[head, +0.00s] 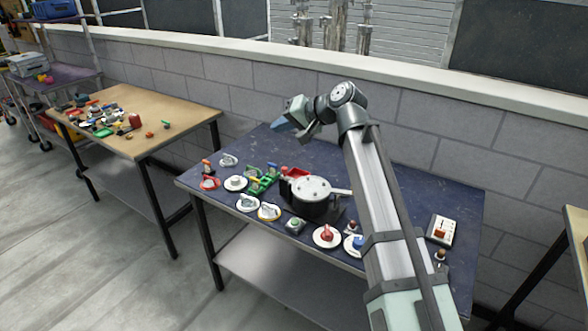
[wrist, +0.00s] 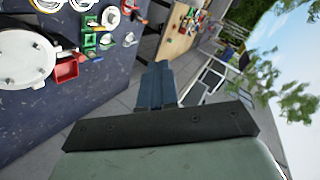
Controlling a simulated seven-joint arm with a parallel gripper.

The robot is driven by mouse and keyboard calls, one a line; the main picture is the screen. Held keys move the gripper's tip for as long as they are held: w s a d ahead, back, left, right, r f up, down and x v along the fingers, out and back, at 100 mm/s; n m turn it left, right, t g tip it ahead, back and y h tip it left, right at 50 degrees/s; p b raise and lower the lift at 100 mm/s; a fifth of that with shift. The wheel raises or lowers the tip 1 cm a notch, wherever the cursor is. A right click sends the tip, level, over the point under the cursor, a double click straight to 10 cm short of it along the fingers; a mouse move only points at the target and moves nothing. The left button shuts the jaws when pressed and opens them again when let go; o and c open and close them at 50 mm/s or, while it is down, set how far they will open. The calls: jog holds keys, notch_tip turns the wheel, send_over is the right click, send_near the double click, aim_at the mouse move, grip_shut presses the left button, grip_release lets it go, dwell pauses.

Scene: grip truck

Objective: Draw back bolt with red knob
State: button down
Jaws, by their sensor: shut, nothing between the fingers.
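I cannot tell for sure which fixture is the bolt with the red knob. In the head view, a red knob (head: 327,234) stands on a round white plate at the front of the dark blue table. A red handle (head: 209,183) sits on another white plate at the table's left end. Green fixtures (head: 262,182) stand near the middle; they also show in the wrist view (wrist: 90,40). My gripper (head: 277,125) is above the table's back edge, apart from all fixtures. Its fingers (wrist: 157,75) are together and empty.
A large round white-topped drum (head: 311,188) with a side arm stands mid-table. A red box (wrist: 66,69) is beside it in the wrist view. A switch box (head: 442,229) is at the right. A wooden table (head: 165,109) with small parts stands left. A block wall runs behind.

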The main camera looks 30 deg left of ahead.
jog(key=w+d+f+m+t+h, duration=0.1)
jog(key=w+d+f+h, duration=0.3)
jog(key=w+f, duration=0.8)
notch_tip(320, 180, down, 3)
jog(key=shift+d+r+t+h, duration=0.1)
jog(key=shift+d+t+h, duration=0.4)
jog(key=shift+t, duration=0.3)
jog(key=x, duration=0.9)
jog(key=shift+a, duration=0.2)
jog(key=a, duration=0.2)
jog(key=shift+s+a+f, duration=0.3)
jog(key=shift+a+f, duration=0.1)
jog(key=shift+s+a, duration=0.25)
jog(key=shift+a, duration=0.35)
